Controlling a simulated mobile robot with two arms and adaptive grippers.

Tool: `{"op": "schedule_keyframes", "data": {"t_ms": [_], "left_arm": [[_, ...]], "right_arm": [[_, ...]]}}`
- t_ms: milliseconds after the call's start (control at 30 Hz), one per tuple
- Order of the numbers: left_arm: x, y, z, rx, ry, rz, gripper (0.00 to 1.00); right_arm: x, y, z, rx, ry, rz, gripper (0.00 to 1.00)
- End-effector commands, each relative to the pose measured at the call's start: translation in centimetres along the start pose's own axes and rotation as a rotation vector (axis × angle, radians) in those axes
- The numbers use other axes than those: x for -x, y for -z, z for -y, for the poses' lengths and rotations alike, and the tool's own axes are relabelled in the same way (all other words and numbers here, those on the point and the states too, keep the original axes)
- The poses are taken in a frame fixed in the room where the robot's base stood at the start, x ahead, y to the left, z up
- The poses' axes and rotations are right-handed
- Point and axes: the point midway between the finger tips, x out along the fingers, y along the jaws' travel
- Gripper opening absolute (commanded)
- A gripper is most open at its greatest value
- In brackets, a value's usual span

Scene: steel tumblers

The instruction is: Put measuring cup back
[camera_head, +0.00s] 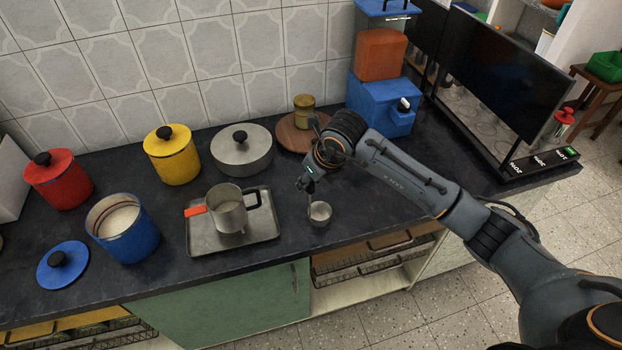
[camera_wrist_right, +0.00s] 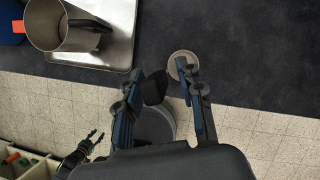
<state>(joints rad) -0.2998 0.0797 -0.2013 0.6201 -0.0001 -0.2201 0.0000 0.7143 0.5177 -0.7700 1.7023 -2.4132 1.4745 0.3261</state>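The small round steel measuring cup (camera_head: 320,212) is near the front edge of the dark counter, right of the metal tray. It also shows in the right wrist view (camera_wrist_right: 181,66), with its mouth facing the camera. My right gripper (camera_head: 308,186) is just above and beside it, pointing down. In the wrist view my right gripper's fingers (camera_wrist_right: 172,84) are apart, and one fingertip overlaps the cup's rim. I see no clear grip on the cup; any handle is hidden or too thin to make out. My left gripper is not in the head view.
A steel mug (camera_head: 228,212) stands on the tray (camera_head: 262,236). An open blue canister (camera_head: 127,235) holds white contents; its blue lid (camera_head: 63,265) lies beside it. Red (camera_head: 60,184) and yellow (camera_head: 174,163) lidded canisters and a grey pot (camera_head: 241,158) stand behind.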

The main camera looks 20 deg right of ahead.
Motion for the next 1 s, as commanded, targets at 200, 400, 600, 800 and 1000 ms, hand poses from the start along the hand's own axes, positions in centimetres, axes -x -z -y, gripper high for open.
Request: {"op": "schedule_keyframes", "data": {"t_ms": [200, 400, 600, 800, 1000], "left_arm": [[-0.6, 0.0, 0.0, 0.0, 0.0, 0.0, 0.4], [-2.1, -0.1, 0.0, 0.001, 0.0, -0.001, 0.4], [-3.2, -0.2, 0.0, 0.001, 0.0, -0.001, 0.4], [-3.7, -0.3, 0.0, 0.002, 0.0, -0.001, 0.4], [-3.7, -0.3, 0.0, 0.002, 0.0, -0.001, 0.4]], "right_arm": [[1.2, -0.1, 0.1, 0.001, 0.002, 0.005, 0.37], [5.1, 0.0, 0.1, 0.003, 0.004, 0.007, 0.37], [9.2, 0.0, 0.1, 0.001, 0.003, 0.005, 0.37], [11.6, -0.1, 0.1, 0.0, 0.001, 0.003, 0.37], [12.1, 0.0, 0.0, 0.0, 0.0, 0.0, 0.37]]}}
